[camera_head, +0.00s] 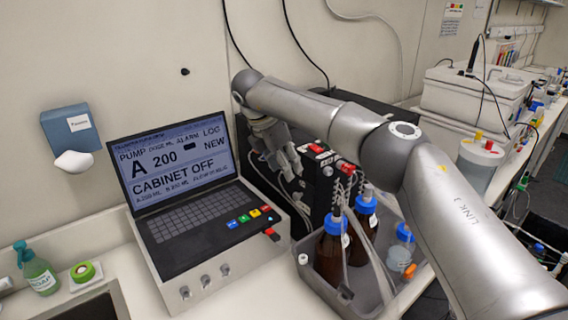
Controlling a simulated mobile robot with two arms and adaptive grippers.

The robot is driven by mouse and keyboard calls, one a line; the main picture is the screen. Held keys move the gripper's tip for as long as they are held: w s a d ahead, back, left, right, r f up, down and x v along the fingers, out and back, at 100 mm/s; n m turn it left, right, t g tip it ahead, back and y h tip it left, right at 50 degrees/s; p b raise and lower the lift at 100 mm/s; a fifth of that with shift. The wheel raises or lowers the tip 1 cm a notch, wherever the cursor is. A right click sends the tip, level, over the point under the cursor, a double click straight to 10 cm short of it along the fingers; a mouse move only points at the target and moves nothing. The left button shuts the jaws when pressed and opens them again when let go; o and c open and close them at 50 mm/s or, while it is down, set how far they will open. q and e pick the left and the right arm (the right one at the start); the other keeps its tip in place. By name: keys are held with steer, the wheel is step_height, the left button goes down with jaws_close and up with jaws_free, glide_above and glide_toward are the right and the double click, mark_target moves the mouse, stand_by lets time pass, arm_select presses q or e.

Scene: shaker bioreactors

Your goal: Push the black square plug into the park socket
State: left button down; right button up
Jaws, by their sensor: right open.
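My right arm reaches in from the right, and its gripper (278,152) hangs open, fingers down, between the console screen and the black pump unit (318,188). Thin cables run just below and beside the fingers. I cannot make out a black square plug or the park socket for certain; either may be hidden by the gripper or the pump unit. I see nothing held between the fingers. A small red-and-black part (271,234) sits at the console's right front edge. My left gripper is out of view.
The console (190,190) reads "CABINET OFF". A grey tray (318,272) holds brown bottles with blue caps (328,250) and tubing. White containers (470,95) line the back right.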

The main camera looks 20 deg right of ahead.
steer(key=shift+r, duration=0.15)
steer(key=v, duration=1.1)
steer(key=shift+r, duration=0.35)
steer(key=shift+a, duration=0.15)
